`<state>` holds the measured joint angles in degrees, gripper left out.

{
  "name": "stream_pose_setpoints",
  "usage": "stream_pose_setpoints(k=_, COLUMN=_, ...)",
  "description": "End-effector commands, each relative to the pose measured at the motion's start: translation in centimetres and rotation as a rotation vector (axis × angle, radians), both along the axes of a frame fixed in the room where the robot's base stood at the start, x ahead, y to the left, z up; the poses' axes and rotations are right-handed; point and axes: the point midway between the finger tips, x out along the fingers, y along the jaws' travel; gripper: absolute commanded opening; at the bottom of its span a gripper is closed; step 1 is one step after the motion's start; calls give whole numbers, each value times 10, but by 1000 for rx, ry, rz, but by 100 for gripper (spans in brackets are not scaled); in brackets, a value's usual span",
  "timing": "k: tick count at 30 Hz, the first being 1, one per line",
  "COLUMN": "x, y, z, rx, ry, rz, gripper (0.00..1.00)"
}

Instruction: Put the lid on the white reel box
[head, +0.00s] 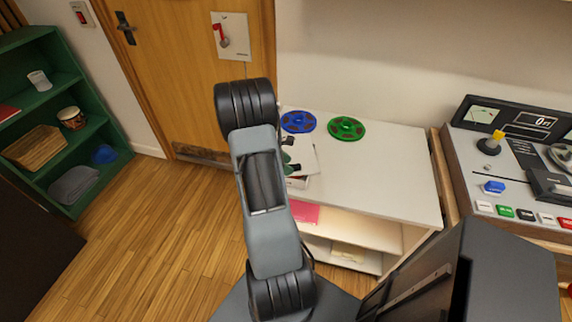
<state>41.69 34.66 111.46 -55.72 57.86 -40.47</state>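A flat white square piece (306,157), which looks like the lid, shows just right of my arm above the white cabinet top. Below its front edge is a small white box (299,183) with a reddish strip, mostly hidden by my arm. I cannot tell whether the white piece rests on the box or is held above it. My gripper (289,155) is at the left edge of the white piece. Only small dark and green parts of it show past my arm, so its opening and any grip are hidden.
A blue reel (298,121) and a green reel (347,129) lie at the back of the white cabinet (395,175). Its right half is bare. A pink item (305,212) lies on the shelf below. A control console (510,165) stands right, a green shelf (60,110) left.

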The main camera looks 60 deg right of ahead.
Motion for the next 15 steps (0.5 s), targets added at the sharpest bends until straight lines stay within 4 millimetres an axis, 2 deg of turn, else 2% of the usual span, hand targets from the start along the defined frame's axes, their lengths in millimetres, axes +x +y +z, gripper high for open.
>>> stream_pose_setpoints(k=7, x=0, y=0, z=3, rx=0, ry=0, rz=0, gripper=46)
stream_pose_setpoints(k=11, x=0, y=0, z=18, rx=-1, ry=-1, rz=-1, gripper=46)
stream_pose_setpoints(k=15, x=15, y=12, z=31, rx=-2, ry=-3, rz=4, gripper=46)
